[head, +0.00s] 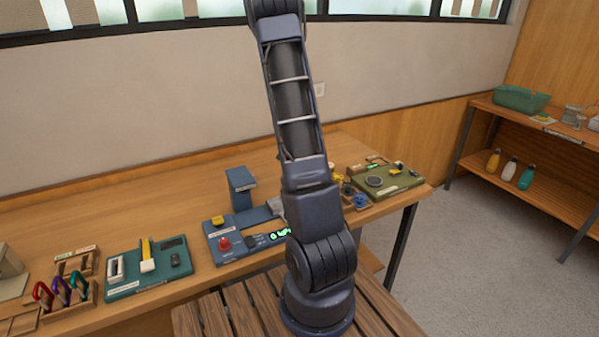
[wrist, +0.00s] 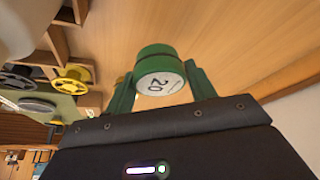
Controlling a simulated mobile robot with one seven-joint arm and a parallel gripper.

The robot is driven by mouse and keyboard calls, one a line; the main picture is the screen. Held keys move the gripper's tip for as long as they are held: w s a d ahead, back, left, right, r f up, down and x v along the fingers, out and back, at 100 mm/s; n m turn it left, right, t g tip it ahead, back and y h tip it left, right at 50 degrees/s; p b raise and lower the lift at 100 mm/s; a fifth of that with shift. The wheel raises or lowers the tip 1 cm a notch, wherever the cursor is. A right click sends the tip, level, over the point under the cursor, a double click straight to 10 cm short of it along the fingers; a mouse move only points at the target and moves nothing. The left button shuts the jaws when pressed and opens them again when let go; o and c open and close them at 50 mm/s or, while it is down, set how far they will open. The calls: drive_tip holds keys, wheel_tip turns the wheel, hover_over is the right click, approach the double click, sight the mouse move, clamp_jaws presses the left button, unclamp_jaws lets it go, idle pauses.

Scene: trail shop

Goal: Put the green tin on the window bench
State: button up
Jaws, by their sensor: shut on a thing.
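In the wrist view my gripper (wrist: 160,82) is shut on the green tin (wrist: 154,58), with one finger on each side. The tin has a pale round face marked "20" turned toward the camera. In the head view the tin and my gripper cannot be made out; my arm fills the middle of the picture. A long wooden bench (head: 115,205) runs along the wall below the windows. In the wrist view a wooden surface (wrist: 245,35) lies beyond the tin; I cannot tell how far below it is.
On the bench stand a teal tray (head: 130,289), a blue-grey device with a red button (head: 224,243), a rack of coloured clips (head: 62,292) and a green board (head: 388,183). Bare wood shows behind them. A shelf (head: 545,190) with several bottles stands at the right.

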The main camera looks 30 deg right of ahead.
drive_tip(key=shift+f, duration=2.45)
drive_tip(key=shift+f, duration=0.15)
drive_tip(key=o, duration=1)
